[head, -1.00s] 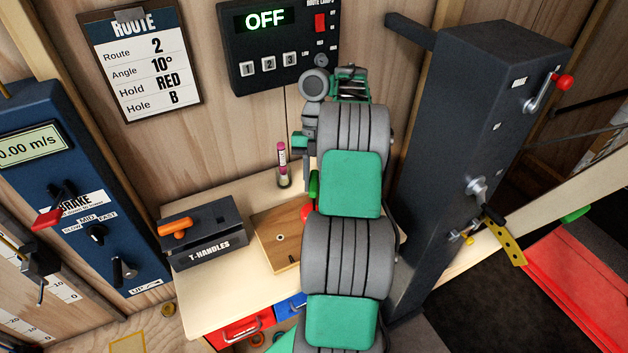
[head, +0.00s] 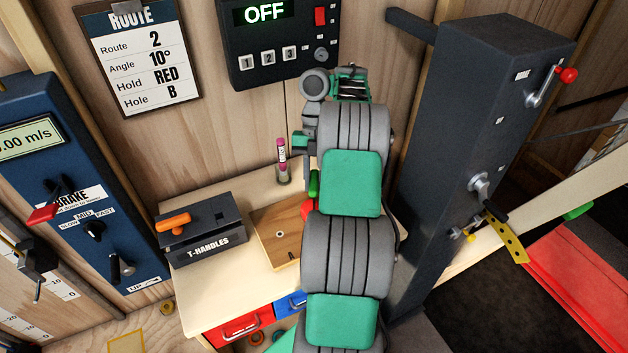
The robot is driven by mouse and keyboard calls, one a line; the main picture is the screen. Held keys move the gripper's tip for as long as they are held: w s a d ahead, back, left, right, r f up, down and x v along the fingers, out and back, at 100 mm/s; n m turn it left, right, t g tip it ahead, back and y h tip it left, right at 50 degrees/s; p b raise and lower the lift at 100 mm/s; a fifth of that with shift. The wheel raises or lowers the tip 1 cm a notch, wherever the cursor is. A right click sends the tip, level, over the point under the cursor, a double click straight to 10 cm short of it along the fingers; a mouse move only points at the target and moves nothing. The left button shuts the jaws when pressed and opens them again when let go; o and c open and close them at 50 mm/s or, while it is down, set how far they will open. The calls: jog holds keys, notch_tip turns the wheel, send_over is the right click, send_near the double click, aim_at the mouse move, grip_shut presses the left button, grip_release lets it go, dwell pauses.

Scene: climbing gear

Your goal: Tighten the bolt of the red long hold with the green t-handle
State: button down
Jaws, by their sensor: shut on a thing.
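The green t-handle (head: 314,183) shows as a short green piece at the left edge of my arm, just above the red long hold (head: 307,210). Only a small part of the red hold shows, beside the wooden board on the bench; my arm covers the rest. The bolt and the handle's shaft are hidden. My wrist parts show above the green handle. My fingertips are hidden behind my arm, where my gripper is shut on the green t-handle. I cannot see whether the handle's tip sits in the bolt.
The T-HANDLES box (head: 210,249), with an orange handle (head: 174,223), stands left on the bench. A wooden board (head: 272,226) lies beside it. A pink-topped tube (head: 281,155) stands behind. A dark post (head: 450,150) rises close to my arm's right.

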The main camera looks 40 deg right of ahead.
jog(key=shift+f, duration=0.4)
